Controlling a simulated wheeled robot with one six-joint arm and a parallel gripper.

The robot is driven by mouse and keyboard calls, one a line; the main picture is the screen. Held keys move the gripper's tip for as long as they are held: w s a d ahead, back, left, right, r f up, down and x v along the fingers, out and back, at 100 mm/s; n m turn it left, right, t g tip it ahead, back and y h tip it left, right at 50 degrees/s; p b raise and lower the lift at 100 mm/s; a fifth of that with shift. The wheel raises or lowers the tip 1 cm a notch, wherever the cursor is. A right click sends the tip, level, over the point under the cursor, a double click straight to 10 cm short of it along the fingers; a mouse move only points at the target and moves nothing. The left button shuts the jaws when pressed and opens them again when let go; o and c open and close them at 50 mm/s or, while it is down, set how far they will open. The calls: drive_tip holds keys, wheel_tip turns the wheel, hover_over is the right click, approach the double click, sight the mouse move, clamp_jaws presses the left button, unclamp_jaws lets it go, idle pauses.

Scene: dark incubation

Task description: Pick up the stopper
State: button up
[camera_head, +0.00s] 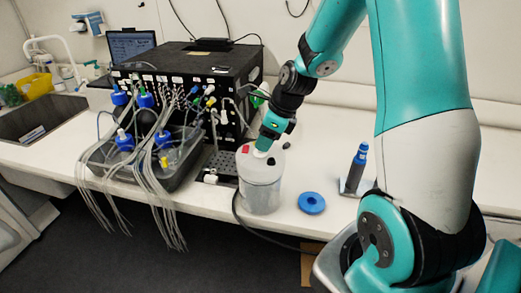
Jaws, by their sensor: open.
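A translucent grey cylindrical vessel (261,188) stands upright near the front edge of the white bench. Its pale top carries a small red piece (246,149) at the left and a small dark piece (271,161) at the right. I cannot tell for sure which small piece is the stopper. My gripper (263,146) points down just over the vessel's top, between these pieces. Its jaws are open, but the fingertips are small and partly hidden, and whether they touch anything is unclear. I see nothing held. Another small dark object (286,145) is just right of my gripper.
A black instrument box (190,65) with many tubes stands behind left. A dark tray (180,178) with blue-capped bottles is left of the vessel. A blue ring (311,203) and a pipette on a stand (357,165) lie right. A sink (40,118) is far left.

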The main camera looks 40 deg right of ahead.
drive_tip(key=shift+x, duration=1.4)
drive_tip(key=shift+w, duration=0.1)
drive_tip(key=shift+c, duration=0.5)
clamp_jaws()
